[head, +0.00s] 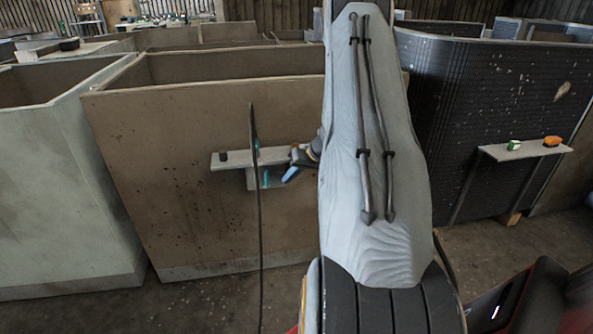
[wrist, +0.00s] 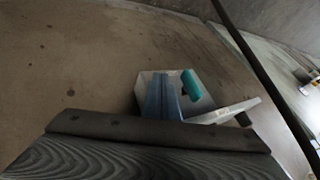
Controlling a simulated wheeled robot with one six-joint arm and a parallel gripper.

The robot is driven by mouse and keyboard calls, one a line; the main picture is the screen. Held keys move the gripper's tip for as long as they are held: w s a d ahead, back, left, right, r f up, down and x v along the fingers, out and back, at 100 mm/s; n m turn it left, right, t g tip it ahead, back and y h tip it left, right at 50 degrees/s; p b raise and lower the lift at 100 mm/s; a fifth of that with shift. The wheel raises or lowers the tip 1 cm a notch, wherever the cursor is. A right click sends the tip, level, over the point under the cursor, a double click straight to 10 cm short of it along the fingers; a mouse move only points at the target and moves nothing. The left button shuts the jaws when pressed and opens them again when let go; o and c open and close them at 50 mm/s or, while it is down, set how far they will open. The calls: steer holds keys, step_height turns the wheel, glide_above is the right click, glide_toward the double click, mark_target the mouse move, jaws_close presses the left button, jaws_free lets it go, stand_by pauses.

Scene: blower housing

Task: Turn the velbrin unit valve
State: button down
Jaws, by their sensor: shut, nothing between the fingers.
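A small pale box (head: 251,180), which I take for the velbrin unit, sits under a narrow shelf on the brown bin's front wall. A teal handle (head: 266,178), likely the valve, sticks out from it. In the wrist view, the handle (wrist: 191,84) stands in front of the pale box (wrist: 145,88). My gripper (head: 290,175) has blue fingers and is just right of the handle in the head view. In the wrist view, the blue fingers (wrist: 161,98) are together and empty, left of the handle. I cannot tell whether they touch it.
The narrow shelf (head: 240,157) above the box carries a small dark object (head: 223,156). A dark cable (head: 256,220) hangs in front of the brown bin (head: 150,180). Another shelf (head: 525,151) at the right holds small orange and green items.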

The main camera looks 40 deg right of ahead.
mark_target(267, 178)
steer(key=w+a, duration=0.1)
steer(key=w+a+p, duration=0.1)
steer(key=shift+w+a+f, duration=0.1)
steer(key=shift+a+f, duration=0.25)
steer(key=shift+w+a, duration=0.35)
steer(key=shift+a, duration=0.2)
